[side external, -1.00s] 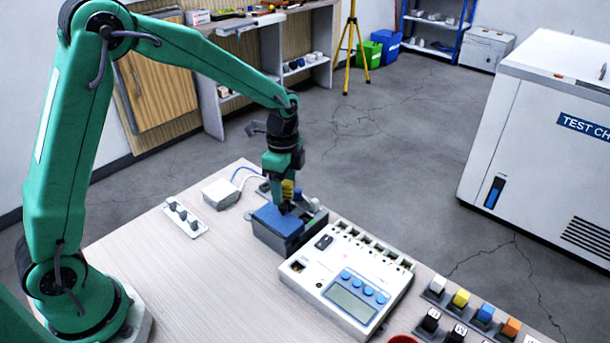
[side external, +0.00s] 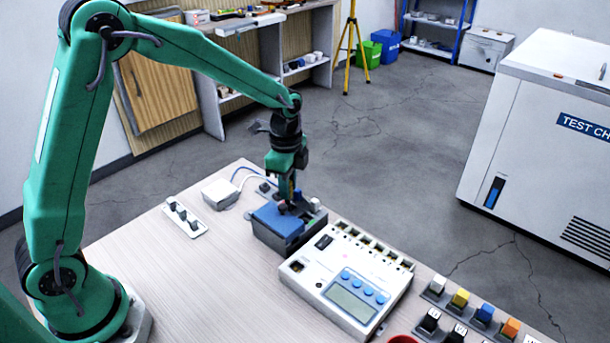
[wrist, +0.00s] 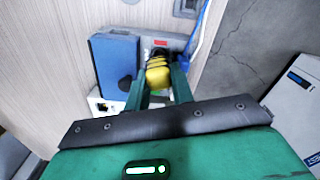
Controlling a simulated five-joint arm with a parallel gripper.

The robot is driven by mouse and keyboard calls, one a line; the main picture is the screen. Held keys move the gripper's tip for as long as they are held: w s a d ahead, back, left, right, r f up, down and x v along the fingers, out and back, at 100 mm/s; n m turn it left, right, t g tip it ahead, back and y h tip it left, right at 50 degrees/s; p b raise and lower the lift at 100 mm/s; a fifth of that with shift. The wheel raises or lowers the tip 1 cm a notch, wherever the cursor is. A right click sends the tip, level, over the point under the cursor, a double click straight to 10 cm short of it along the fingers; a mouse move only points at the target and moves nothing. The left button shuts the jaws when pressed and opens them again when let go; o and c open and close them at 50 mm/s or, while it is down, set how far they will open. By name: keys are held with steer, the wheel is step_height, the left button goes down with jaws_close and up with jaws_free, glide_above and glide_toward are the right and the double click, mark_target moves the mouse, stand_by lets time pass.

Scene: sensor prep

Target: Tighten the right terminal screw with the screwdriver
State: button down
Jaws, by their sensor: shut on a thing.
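My gripper (side external: 288,198) points down over the blue-lidded grey box (side external: 276,222) on the bench. In the wrist view, my gripper (wrist: 161,92) is shut on the yellow-and-black screwdriver (wrist: 158,74), its handle between the two fingers. The box's blue lid (wrist: 112,62) lies left of the screwdriver, and a red label (wrist: 161,43) shows just beyond it. The screwdriver's tip and the right terminal screw are hidden beneath the handle and fingers, so I cannot tell whether they touch.
A white meter (side external: 348,282) with a display and blue buttons stands close to the box's front right. Blue and white wires (side external: 240,180) run behind the box to a small white box (side external: 220,193). A knob strip (side external: 184,217) lies left. The bench's front left is clear.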

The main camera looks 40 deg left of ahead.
steer(key=m, duration=0.3)
steer(key=shift+s+a+f+m, duration=0.1)
steer(key=shift+a+f+m, duration=0.1)
steer(key=shift+m, duration=0.2)
steer(key=shift+r, duration=0.2)
steer(key=shift+d+r, duration=0.15)
steer(key=shift+r, duration=0.9)
steer(key=shift+r, duration=0.35)
steer(key=shift+r, duration=0.7)
steer(key=shift+r, duration=0.35)
steer(key=shift+r, duration=0.35)
steer(key=shift+r, duration=0.1)
